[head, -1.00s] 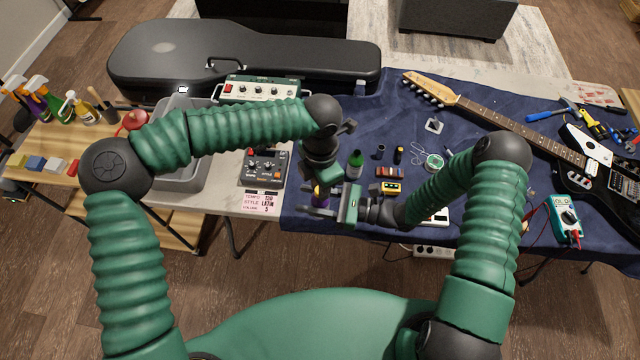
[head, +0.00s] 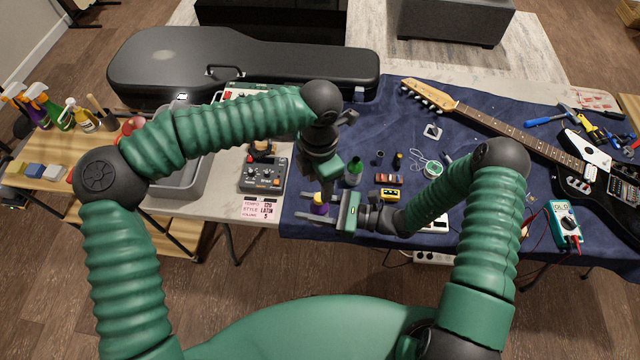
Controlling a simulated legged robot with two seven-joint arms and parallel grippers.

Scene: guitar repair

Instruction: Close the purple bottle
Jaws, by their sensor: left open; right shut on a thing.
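The purple bottle (head: 320,209) is near the front left edge of the blue cloth, between the fingers of my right gripper (head: 318,208), which is shut on it. A small yellow top (head: 319,197) shows on the bottle; whether it is a seated cap is too small to tell. My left gripper (head: 314,180) is open, pointing down just behind and above the bottle, apart from it. Its fingertips are partly hidden by its own body.
A green bottle (head: 354,172) stands close to the right of my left gripper. An effects unit (head: 263,175) is at left, a guitar (head: 520,135) at right. The dark guitar case (head: 240,62) lies behind.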

